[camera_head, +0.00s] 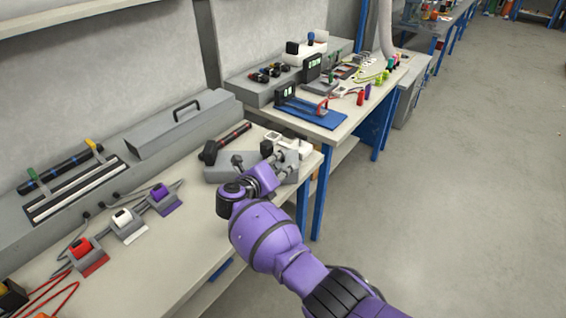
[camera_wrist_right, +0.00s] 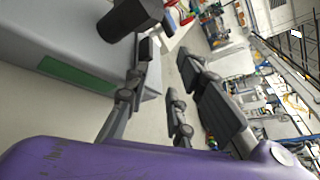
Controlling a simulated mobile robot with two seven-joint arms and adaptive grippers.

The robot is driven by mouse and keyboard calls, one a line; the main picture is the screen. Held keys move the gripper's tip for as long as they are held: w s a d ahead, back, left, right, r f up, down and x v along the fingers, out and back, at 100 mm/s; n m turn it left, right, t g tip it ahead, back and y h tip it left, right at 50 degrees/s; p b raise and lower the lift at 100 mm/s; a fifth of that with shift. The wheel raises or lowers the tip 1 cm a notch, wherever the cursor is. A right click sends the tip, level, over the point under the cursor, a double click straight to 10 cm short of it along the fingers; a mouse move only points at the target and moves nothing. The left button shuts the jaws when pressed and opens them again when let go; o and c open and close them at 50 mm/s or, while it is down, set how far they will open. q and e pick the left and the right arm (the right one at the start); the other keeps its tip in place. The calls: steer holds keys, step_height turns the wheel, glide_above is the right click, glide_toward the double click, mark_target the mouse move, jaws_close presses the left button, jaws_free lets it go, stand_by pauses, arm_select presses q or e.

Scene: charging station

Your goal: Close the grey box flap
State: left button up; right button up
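A small low grey box (camera_head: 222,170) sits near the right end of the near bench, partly hidden by my right gripper (camera_head: 278,158). A grey box with a green strip (camera_wrist_right: 75,72) also shows close up at the left of the right wrist view. My right gripper (camera_wrist_right: 163,62) is open, its fingers apart with nothing between them, beside the box's edge. I cannot tell whether it touches the box, and its flap's position is unclear. A black knob-like part (camera_wrist_right: 130,18) stands close to one fingertip. My left gripper is not in view.
A long grey station with a handled block (camera_head: 180,125) lies along the wall. Red, white and purple plugs (camera_head: 125,222) stand in front of it. A black-and-red tool (camera_head: 225,142) lies behind the box. A second bench (camera_head: 335,125) holds meters. The right floor is clear.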

steer(key=v, duration=1)
steer(key=shift+d, duration=0.1)
